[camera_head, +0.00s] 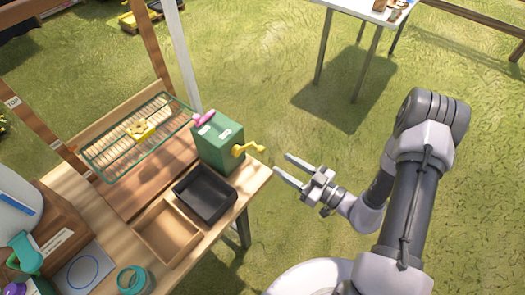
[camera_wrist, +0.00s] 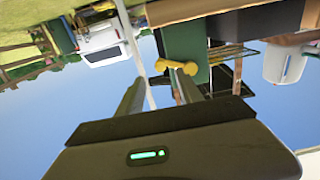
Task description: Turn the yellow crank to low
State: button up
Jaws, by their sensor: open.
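The yellow crank (camera_head: 247,149) sticks out from the right side of a green box (camera_head: 217,144) at the back right corner of the wooden table. My gripper (camera_head: 281,168) is open and empty just right of the crank, apart from it in the head view. In the wrist view, which looks upside down, the crank (camera_wrist: 176,67) shows ahead near my two fingers (camera_wrist: 155,82), with the green box (camera_wrist: 186,42) behind it. I cannot tell whether a finger touches the crank there. White labels on the box are too small to read.
A pink object (camera_head: 204,116) lies on top of the green box. A black tray (camera_head: 206,195) and a wooden tray (camera_head: 167,233) stand in front of it. A green wire rack (camera_head: 138,137) with a yellow item is to the left.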

aim_at(263, 151)
jog(key=b+x, duration=0.2)
jog(key=x, duration=0.7)
jog(key=shift+w+a, duration=0.25)
jog(key=shift+a, duration=0.05)
grip_shut()
dwell(0.8)
